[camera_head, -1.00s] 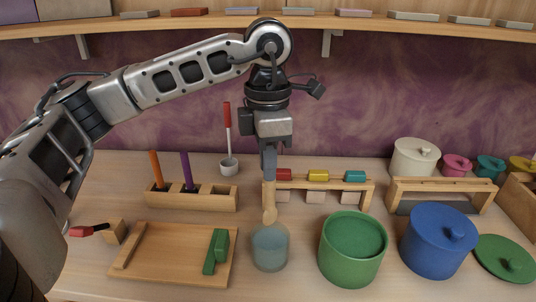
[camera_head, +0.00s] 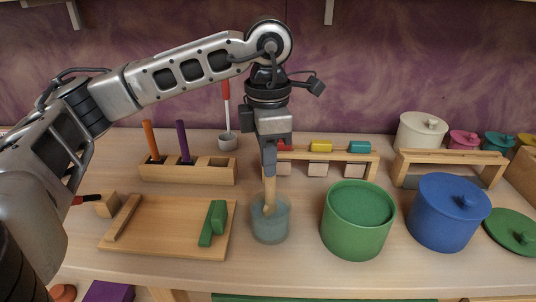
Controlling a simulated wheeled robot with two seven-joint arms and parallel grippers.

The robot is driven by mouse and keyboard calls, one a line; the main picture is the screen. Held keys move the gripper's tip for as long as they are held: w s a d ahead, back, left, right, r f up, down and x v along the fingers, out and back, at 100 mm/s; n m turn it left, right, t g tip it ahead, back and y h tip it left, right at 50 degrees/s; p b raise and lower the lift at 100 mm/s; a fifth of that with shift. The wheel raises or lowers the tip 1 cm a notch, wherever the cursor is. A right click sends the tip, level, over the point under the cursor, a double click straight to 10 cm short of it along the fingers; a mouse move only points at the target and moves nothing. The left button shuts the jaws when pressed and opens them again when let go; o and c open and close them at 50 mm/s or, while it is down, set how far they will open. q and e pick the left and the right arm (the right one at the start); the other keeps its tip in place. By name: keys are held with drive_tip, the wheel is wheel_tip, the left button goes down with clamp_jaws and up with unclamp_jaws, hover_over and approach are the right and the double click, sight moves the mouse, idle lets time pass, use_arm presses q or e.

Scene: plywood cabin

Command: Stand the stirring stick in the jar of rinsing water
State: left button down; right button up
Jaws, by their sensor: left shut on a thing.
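The stirring stick (camera_head: 269,194) is a pale wooden rod with a wider lower end. My left gripper (camera_head: 269,168) is shut on its upper part and holds it upright, pointing down. The jar of rinsing water (camera_head: 270,232) is a translucent blue-grey glass on the table, straight below the gripper. The stick's lower end shows at the jar's mouth, seemingly inside the rim; whether it touches the bottom I cannot tell. My right gripper does not show.
A green pot (camera_head: 357,240) stands close right of the jar, with a blue lidded pot (camera_head: 447,225) beyond. A wooden tray (camera_head: 150,239) with a green block (camera_head: 213,223) lies left. Behind are a wooden pen holder (camera_head: 190,174) and a rack (camera_head: 322,157) with coloured pieces.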

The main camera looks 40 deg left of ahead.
use_arm(q)
drive_tip(key=shift+f, duration=0.2)
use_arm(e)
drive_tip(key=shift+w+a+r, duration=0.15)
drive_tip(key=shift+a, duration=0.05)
use_arm(q)
drive_tip(key=c, duration=1.3)
unclamp_jaws()
wheel_tip(320, 180, up, 15)
drive_tip(key=p, duration=0.3)
drive_tip(key=shift+f, duration=0.15)
drive_tip(key=shift+r, duration=0.65)
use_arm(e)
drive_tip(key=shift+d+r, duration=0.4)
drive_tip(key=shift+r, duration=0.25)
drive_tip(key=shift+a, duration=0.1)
